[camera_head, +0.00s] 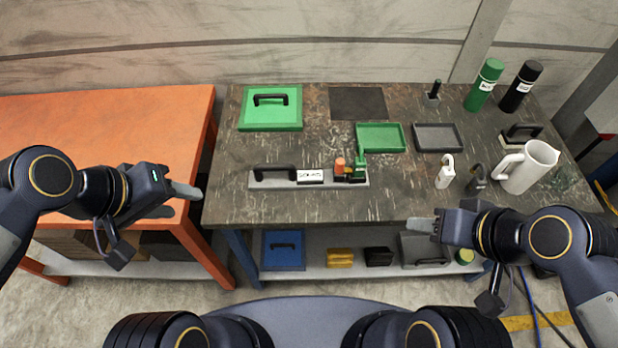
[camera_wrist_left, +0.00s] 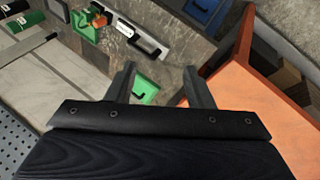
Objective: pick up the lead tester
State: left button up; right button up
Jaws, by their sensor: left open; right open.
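A grey bar (camera_head: 275,180) lies on the dark workbench, with a black handle, a white label, an orange knob and a green clamp. It may be the lead tester, but I cannot read the label. The bar also shows in the left wrist view (camera_wrist_left: 130,33), beyond the fingertips. My left gripper (camera_head: 180,199) is open and empty, left of the bar, near the gap between the benches. Its open fingers also show in the left wrist view (camera_wrist_left: 160,72). My right gripper (camera_head: 425,228) is open and empty at the workbench's front edge, right of the bar.
A green handled plate (camera_head: 270,118), green tray (camera_head: 380,137), grey tray (camera_head: 438,137), padlock (camera_head: 446,172), white jug (camera_head: 528,167), green bottle (camera_head: 484,85) and black bottle (camera_head: 520,87) stand on the workbench. An orange bench (camera_head: 110,130) is at left. The workbench's front left is clear.

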pick_arm(q)
jog(key=w+d+f+n+g+b, duration=0.2)
jog(key=w+n, duration=0.2)
jog(key=w, duration=0.4)
jog(key=w+d+f+n+g+b, duration=0.2)
jog(key=w+n, duration=0.1)
jog(key=w, duration=0.4)
jog(key=w+d+f+n+g+b, duration=0.3)
jog(key=w+d+f+n, duration=0.45)
jog(key=w+f, duration=0.4)
jog(key=shift+d+p+x, duration=0.1)
jog(key=shift+p+x, duration=0.3)
jog(key=shift+x, duration=1.8)
jog(key=shift+d+p+x, duration=0.15)
jog(key=shift+p+x, duration=0.2)
jog(key=shift+x, duration=1.85)
pick_arm(e)
notch_tip(320, 180, down, 6)
jog(key=shift+f, duration=0.25)
pick_arm(q)
jog(key=shift+w, duration=0.15)
jog(key=shift+c, duration=0.2)
pick_arm(e)
jog(key=shift+w, duration=0.1)
pick_arm(q)
grip_shut()
jog(key=shift+r, duration=0.2)
